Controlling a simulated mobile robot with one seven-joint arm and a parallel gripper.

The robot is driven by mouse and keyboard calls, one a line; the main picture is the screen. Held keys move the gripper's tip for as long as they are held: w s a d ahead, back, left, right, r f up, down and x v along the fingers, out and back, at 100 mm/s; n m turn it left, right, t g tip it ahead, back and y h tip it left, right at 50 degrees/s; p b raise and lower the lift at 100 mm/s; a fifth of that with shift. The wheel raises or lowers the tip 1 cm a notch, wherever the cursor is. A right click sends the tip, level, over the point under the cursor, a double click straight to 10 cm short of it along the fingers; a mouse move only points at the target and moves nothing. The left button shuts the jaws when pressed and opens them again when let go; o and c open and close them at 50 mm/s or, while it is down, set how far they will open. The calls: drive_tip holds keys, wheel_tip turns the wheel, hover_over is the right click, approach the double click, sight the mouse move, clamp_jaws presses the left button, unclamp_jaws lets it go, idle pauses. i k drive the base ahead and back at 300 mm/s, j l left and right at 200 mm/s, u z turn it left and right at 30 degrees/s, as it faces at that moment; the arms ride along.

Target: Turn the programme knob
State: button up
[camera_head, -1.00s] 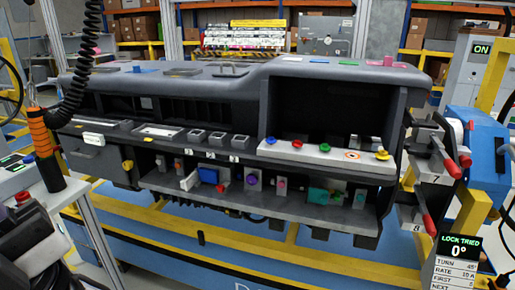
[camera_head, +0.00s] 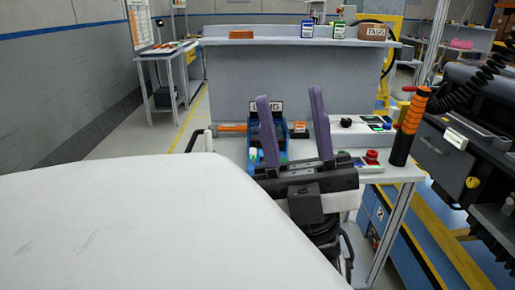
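My gripper (camera_head: 289,94) is in the middle of the view, its two purple fingers upright and wide apart, with nothing between them. It stands in front of a bench (camera_head: 404,172). A black knob (camera_head: 346,122) sits on a pale panel at the back of the bench, just right of the right finger. I cannot tell whether this is the programme knob. The dashboard module (camera_head: 446,150) is cut off at the right edge, and a yellow knob (camera_head: 472,183) shows on its dark front.
A red button (camera_head: 371,155) and an orange-and-black tool (camera_head: 409,125) on a coiled cord are at the bench's right. A shelf (camera_head: 260,41) stands behind. My own white body fills the lower left.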

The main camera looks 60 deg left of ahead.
sight(345, 122)
drive_tip(key=u, duration=1.6)
